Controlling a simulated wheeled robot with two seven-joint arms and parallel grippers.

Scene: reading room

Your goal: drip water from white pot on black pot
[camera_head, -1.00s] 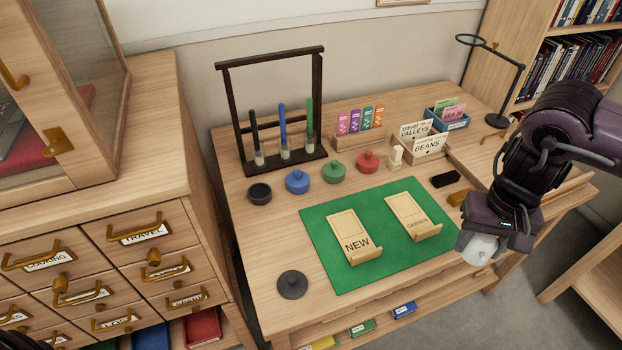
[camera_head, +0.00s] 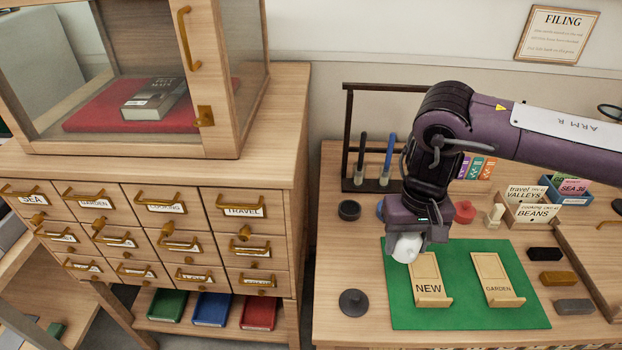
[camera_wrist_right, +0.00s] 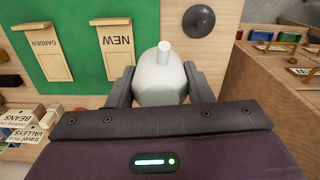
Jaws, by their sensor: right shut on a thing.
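My right gripper (camera_head: 409,240) is shut on the white pot (camera_head: 407,250), above the back left part of the green mat (camera_head: 400,305). In the right wrist view, the pot (camera_wrist_right: 160,82) sits between the two fingers (camera_wrist_right: 158,95), with its narrow spout pointing away from the wrist. The black pot (camera_head: 349,210) stands on the desk to the left of the gripper, in front of the dark rack. A dark round lid (camera_head: 353,302) lies on the desk left of the mat and also shows in the right wrist view (camera_wrist_right: 197,20). No water drop is visible. My left gripper is not in view.
A blue pot (camera_head: 380,209), mostly hidden by my arm, and a red pot (camera_head: 464,212) stand nearby. The dark rack (camera_head: 349,130) with pens stands behind. NEW (camera_head: 427,275) and GARDEN (camera_head: 492,275) holders lie on the mat. A drawer cabinet (camera_head: 150,235) stands left.

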